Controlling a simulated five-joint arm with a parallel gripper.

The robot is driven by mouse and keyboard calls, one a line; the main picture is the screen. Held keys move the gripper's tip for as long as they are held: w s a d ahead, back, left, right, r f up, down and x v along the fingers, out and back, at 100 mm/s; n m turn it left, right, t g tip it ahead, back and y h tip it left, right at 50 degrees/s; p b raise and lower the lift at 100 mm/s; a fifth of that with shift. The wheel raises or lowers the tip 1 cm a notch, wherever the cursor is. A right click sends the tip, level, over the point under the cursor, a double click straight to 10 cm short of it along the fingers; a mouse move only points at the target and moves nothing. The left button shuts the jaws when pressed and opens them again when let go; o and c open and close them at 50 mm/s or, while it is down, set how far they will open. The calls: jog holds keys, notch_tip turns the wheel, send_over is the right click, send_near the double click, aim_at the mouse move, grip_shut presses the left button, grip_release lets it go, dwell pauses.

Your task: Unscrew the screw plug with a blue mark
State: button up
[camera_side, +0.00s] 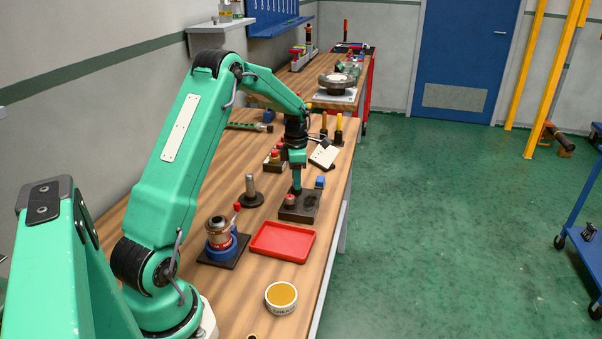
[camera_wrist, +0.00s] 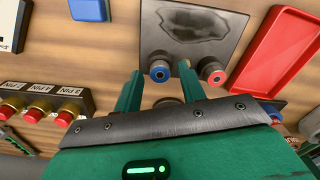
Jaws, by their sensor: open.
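The plug with the blue mark (camera_wrist: 159,73) sticks out at the edge of a dark plate (camera_wrist: 190,50) in the wrist view. A similar plug with a red mark (camera_wrist: 213,75) is just to its right. My gripper (camera_wrist: 159,67) is open, with one green finger on each side of the blue-marked plug. I cannot tell whether the fingers touch it. In the side view my gripper (camera_side: 297,188) points down over the dark plate (camera_side: 308,213). The red-marked plug (camera_side: 290,201) shows beside the fingers, and the blue-marked plug is not clearly visible.
A red tray (camera_side: 283,242) lies close to the plate. A blue-based fixture (camera_side: 222,250), a dark-based post (camera_side: 251,190) and a button box (camera_wrist: 42,101) stand nearby. A small blue block (camera_side: 320,182) lies beyond the plate. A round tin (camera_side: 281,297) sits at the near end.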

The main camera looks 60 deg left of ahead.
jog(key=m, duration=0.6)
jog(key=shift+m, duration=0.9)
jog(key=m, duration=0.3)
jog(key=shift+m, duration=0.3)
jog(key=m, duration=1)
jog(key=shift+m, duration=0.3)
